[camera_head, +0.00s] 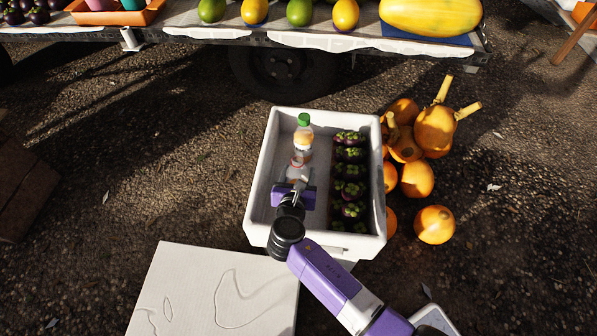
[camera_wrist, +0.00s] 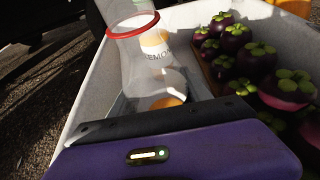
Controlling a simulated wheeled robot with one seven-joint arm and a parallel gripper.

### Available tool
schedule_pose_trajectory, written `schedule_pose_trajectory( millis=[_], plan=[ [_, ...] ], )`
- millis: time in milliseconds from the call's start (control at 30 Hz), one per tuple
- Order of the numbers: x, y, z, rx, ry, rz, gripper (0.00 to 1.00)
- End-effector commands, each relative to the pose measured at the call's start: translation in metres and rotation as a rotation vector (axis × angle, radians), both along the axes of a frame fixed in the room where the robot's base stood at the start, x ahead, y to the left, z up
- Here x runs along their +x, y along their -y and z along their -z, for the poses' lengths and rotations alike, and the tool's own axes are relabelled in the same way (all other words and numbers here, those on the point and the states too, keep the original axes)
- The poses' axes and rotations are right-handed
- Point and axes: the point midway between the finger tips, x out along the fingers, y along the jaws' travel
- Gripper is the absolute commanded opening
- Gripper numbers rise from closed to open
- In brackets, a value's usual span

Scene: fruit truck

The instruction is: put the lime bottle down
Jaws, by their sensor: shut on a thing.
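My gripper (camera_head: 299,178) is inside the white crate, in its left part, shut on a clear bottle with a red ring near its top (camera_head: 296,169). I take this as the lime bottle; no name on it can be read. In the wrist view the clear bottle (camera_wrist: 133,60) stands up beyond the purple gripper body, which hides its lower part and my fingertips. A second bottle with a green cap and a yellow-orange label (camera_head: 303,137) stands just beyond it. Lettering like "EMON" shows near the held bottle. I cannot tell whether the held bottle touches the crate floor.
The white crate (camera_head: 257,175) has mangosteens (camera_head: 350,172) in rows along its right side. Orange pumpkins (camera_head: 417,178) lie on the ground to its right. A white slab (camera_head: 200,290) is at the front left. The fruit-laden truck bed (camera_head: 340,42) is behind.

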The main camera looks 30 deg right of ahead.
Motion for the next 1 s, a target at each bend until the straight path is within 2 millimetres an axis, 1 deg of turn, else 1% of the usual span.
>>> schedule_pose_trajectory(
  millis=[167, 200, 267, 300, 600, 667, 767, 1000],
  plan=[
    [0.000, 0.000, 0.001, -0.001, 0.001, 0.000, 0.00],
    [0.000, 0.000, 0.002, 0.000, 0.000, 0.000, 0.64],
    [0.000, 0.000, 0.002, 0.000, 0.000, 0.000, 0.76],
    [0.000, 0.000, 0.002, 0.000, 0.000, 0.000, 0.78],
    [0.000, 0.000, 0.001, 0.000, 0.000, -0.001, 0.78],
    [0.000, 0.000, -0.003, 0.000, 0.002, -0.001, 0.78],
    [0.000, -0.001, -0.015, 0.000, 0.003, -0.001, 0.78],
    [-0.037, -0.028, -0.034, -0.002, -0.001, -0.005, 0.78]
  ],
)
